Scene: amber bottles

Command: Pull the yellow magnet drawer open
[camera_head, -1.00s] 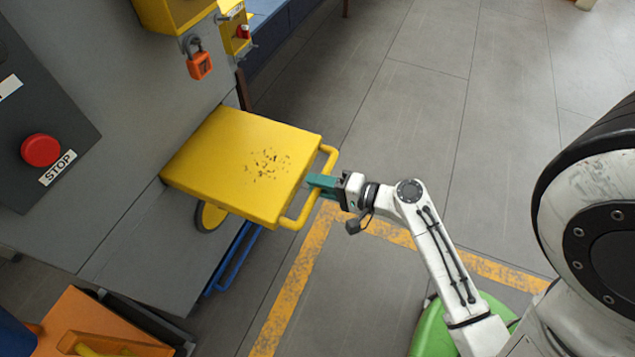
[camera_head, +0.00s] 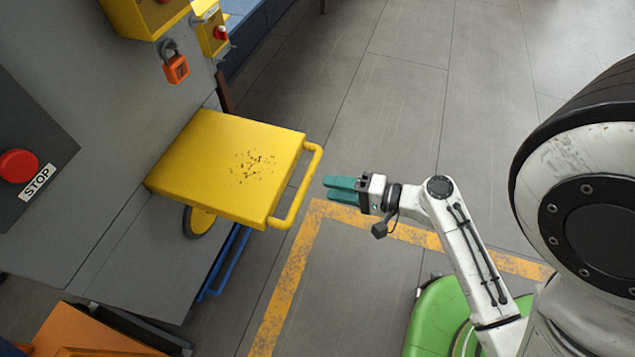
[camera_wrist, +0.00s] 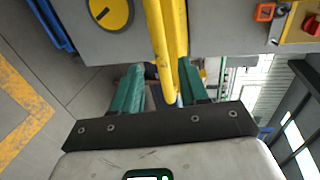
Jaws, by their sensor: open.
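The yellow drawer (camera_head: 222,165) sticks out from the grey machine front, with worn dark specks on its top. Its yellow bar handle (camera_head: 299,188) runs along the drawer's outer edge. My gripper (camera_head: 341,189) has green fingers and is open, a short gap to the right of the handle, holding nothing. In the wrist view the open green fingers of my gripper (camera_wrist: 160,90) point toward the machine, with the yellow handle (camera_wrist: 170,60) showing ahead between them.
The grey machine (camera_head: 70,150) carries a red stop button (camera_head: 18,166) and an orange padlock (camera_head: 176,68). A blue rail (camera_head: 225,262) is below the drawer. An orange box (camera_head: 85,335) stands at the lower left. Open grey floor with a yellow line lies around my arm.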

